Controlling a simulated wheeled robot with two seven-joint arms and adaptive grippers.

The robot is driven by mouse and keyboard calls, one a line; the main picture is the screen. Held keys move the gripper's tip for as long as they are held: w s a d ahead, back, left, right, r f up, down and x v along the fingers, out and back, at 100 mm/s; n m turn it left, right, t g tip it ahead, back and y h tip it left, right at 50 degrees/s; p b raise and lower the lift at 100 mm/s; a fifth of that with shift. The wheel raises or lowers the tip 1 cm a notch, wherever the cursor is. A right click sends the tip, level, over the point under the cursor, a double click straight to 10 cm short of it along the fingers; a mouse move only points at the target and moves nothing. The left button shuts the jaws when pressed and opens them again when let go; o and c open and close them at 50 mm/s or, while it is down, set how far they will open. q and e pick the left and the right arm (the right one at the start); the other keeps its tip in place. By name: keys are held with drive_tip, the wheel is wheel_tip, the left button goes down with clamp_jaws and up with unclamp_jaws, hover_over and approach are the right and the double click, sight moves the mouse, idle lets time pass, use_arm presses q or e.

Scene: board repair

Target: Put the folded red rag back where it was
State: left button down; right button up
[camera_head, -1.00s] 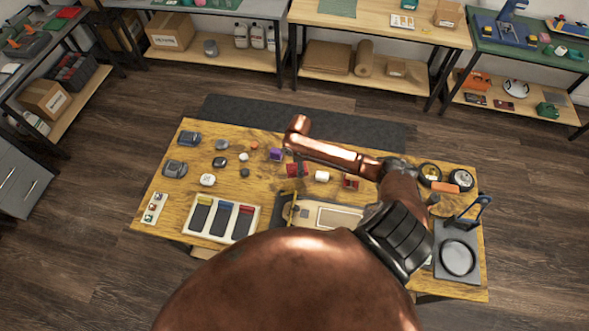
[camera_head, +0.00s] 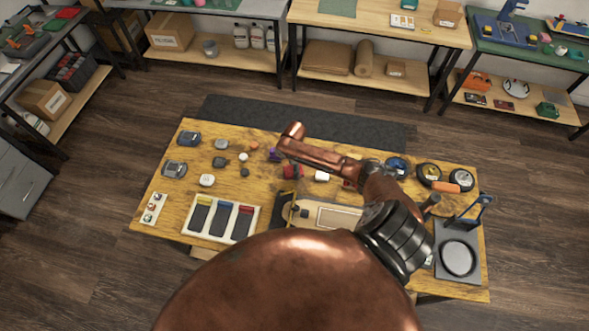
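Two small red things lie on the wooden workbench (camera_head: 160,205): a dark red block-like one (camera_head: 293,172) near the middle, and a smaller one (camera_head: 349,184) to its right, partly covered by my arm. Both are too small to tell whether either is the folded red rag. My copper arm reaches over the bench from below, bends at a black joint and points to the upper left above the small parts. Its gripper does not show. No other gripper is in view.
A white tray with dark slots (camera_head: 222,242) and a beige device (camera_head: 335,214) are at the front. Several spools, including a black one (camera_head: 461,180) and a blue one (camera_head: 397,167), lie at the right, behind a grey stand (camera_head: 458,235). Small parts cover the back left.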

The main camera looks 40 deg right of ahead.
drive_tip(key=shift+f, duration=0.15)
drive_tip(key=o, duration=1.1)
wheel_tip(320, 180, up, 12)
drive_tip(key=shift+r, duration=0.2)
